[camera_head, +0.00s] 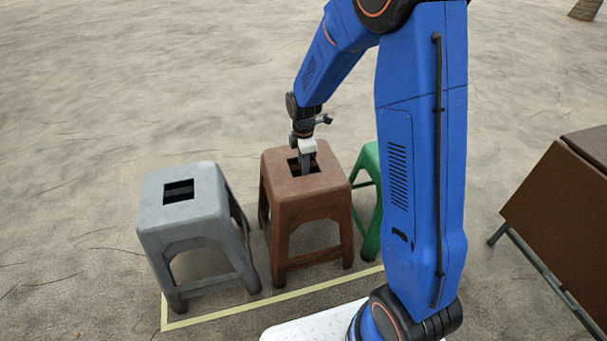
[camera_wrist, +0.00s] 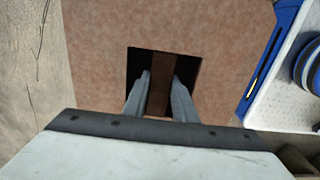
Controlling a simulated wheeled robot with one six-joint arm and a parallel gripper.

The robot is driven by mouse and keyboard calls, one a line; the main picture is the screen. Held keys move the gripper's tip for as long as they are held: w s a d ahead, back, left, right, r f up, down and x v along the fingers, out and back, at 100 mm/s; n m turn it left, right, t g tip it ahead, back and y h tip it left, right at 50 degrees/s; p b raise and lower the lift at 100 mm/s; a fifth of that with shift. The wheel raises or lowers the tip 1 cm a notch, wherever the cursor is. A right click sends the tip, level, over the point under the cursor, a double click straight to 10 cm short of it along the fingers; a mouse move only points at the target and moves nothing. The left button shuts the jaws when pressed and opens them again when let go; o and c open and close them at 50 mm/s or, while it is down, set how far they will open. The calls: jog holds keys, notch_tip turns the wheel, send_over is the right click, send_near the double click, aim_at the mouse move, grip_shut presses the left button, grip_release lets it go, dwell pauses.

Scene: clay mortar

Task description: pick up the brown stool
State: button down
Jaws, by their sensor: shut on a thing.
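The brown stool (camera_head: 323,183) stands upright on the sandy ground, in the middle of the head view. Its square seat has an opening crossed by a brown bar. My gripper (camera_head: 306,160) points down into that opening. In the wrist view the stool's seat (camera_wrist: 100,40) fills most of the picture. My gripper's two fingers (camera_wrist: 159,88) reach into the opening, one on each side of the bar (camera_wrist: 161,72), and are shut on it. The fingertips are hidden below the seat's surface.
A grey stool (camera_head: 190,225) stands close to the left. A green stool (camera_head: 367,180) stands close to the right, partly hidden by my arm. A yellow line (camera_head: 240,311) runs on the ground in front. A brown folding panel (camera_head: 560,215) is at the right. Open sand lies behind.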

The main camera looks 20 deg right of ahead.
notch_tip(320, 180, up, 18)
dwell(0.6)
jog(key=shift+r, duration=0.1)
notch_tip(320, 180, up, 24)
dwell(2.3)
